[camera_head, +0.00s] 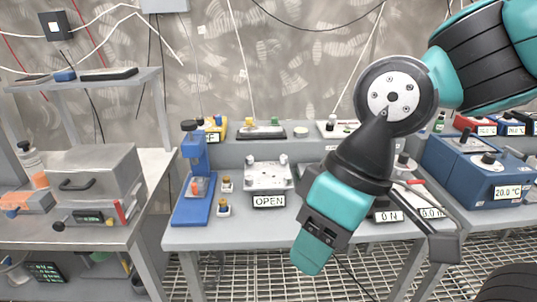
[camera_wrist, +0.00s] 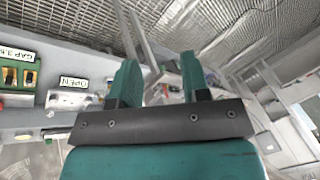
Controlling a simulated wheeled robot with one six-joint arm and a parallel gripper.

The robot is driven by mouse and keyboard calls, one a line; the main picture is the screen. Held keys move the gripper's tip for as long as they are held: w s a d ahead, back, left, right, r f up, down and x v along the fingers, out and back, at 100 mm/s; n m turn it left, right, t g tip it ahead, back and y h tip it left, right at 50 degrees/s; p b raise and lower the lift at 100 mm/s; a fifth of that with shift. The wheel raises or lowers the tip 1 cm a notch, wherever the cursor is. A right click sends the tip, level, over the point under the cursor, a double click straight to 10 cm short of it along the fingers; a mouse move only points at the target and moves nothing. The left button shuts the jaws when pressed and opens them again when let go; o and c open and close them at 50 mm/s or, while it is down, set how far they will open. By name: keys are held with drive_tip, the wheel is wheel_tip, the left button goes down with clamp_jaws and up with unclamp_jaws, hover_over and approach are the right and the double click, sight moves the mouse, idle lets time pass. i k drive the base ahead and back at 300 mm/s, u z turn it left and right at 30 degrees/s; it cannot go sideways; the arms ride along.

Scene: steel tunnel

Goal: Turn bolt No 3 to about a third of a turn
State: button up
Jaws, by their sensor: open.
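A light metal plate fixture (camera_head: 268,176) with small upright posts or bolts near its corners stands on the grey bench, behind a label reading OPEN (camera_head: 269,201). The numbers are too small to read, so I cannot tell which bolt is No 3. My gripper (camera_head: 310,252) hangs in front of the bench, right of the fixture and apart from it, pointing down. In the wrist view my gripper (camera_wrist: 160,77) shows two teal fingers spread apart with nothing between them. The OPEN label (camera_wrist: 67,100) also shows there, at the left, upside down.
A blue press-like stand (camera_head: 195,175) stands left of the fixture, with small yellow-topped parts beside it. A blue box (camera_head: 480,170) reading 20.0 °C is at right. A grey cabinet (camera_head: 90,180) sits on the left bench. Grating floor (camera_head: 240,275) lies in front.

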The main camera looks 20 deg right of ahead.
sight(284, 158)
drive_tip(key=u, duration=0.4)
drive_tip(key=i, duration=0.9)
drive_tip(key=u, duration=0.1)
